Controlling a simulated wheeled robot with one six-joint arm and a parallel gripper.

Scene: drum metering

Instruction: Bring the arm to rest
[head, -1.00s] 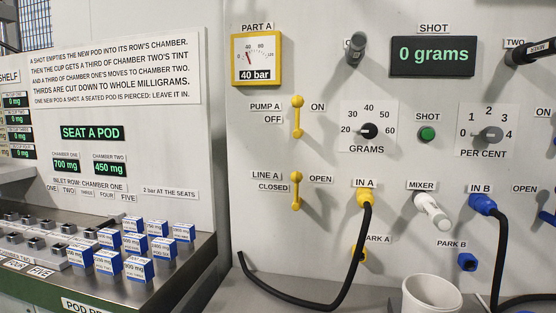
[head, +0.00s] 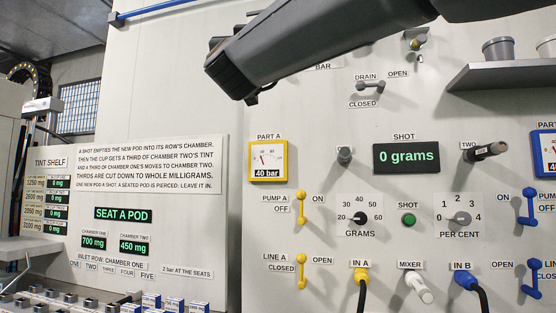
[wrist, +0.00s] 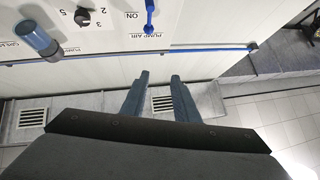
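My gripper (wrist: 158,98) shows in the wrist view with its two fingers apart and nothing between them. Past the fingers are a floor grate and the foot of a white panel. In the head view, my dark grey arm (head: 340,45) reaches across the top of the picture in front of the white panel (head: 310,110). The fingertips are not seen there. The arm appears apart from the panel's controls.
The panel carries a yellow gauge (head: 268,161), the shot display (head: 406,158) reading 0 grams, and yellow levers (head: 302,208). A shelf (head: 510,75) with cups juts out at upper right. Blue-white pods (head: 152,300) stand at lower left. A blue pipe (wrist: 130,57) crosses the wrist view.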

